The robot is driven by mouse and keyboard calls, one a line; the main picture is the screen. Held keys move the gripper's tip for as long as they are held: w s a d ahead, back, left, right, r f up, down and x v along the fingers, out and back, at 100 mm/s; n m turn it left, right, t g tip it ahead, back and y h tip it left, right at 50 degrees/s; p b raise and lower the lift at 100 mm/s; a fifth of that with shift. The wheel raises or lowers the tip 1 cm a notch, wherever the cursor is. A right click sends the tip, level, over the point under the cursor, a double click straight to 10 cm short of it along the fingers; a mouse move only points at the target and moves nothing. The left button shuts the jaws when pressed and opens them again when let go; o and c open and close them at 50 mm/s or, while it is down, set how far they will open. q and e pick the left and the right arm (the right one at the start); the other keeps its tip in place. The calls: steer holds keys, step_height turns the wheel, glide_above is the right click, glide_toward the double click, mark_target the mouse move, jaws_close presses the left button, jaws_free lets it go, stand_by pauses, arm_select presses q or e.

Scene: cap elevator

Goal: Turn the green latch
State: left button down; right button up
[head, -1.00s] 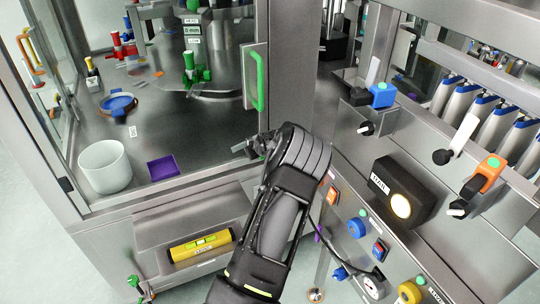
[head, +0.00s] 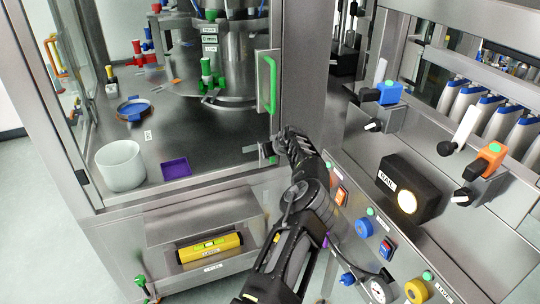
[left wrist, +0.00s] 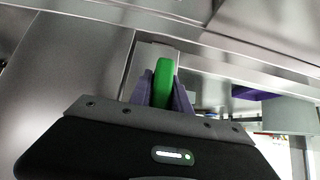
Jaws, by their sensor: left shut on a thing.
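The green latch (left wrist: 162,84) stands between the two purple fingers of my left gripper in the left wrist view. My left gripper (left wrist: 161,92) is shut on it, with a finger on each side. In the head view the left gripper (head: 268,151) is at the lower right corner of the cabinet opening, below the green door handle. A small green part of the latch (head: 273,160) shows there; the gripper hides the rest. My right gripper is in neither view.
A green door handle (head: 267,84) rises just above the gripper. A white bowl (head: 120,165) and a purple tray (head: 175,168) stand inside the cabinet to the left. A panel with a black lamp box (head: 409,187), knobs and buttons lies close on the right.

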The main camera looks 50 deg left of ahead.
arm_select(q)
steer(key=c, duration=1.3)
jaws_free()
steer(key=shift+f, duration=0.1)
steer(key=b+v, duration=0.2)
steer(key=v, duration=0.6)
steer(key=shift+f, duration=0.1)
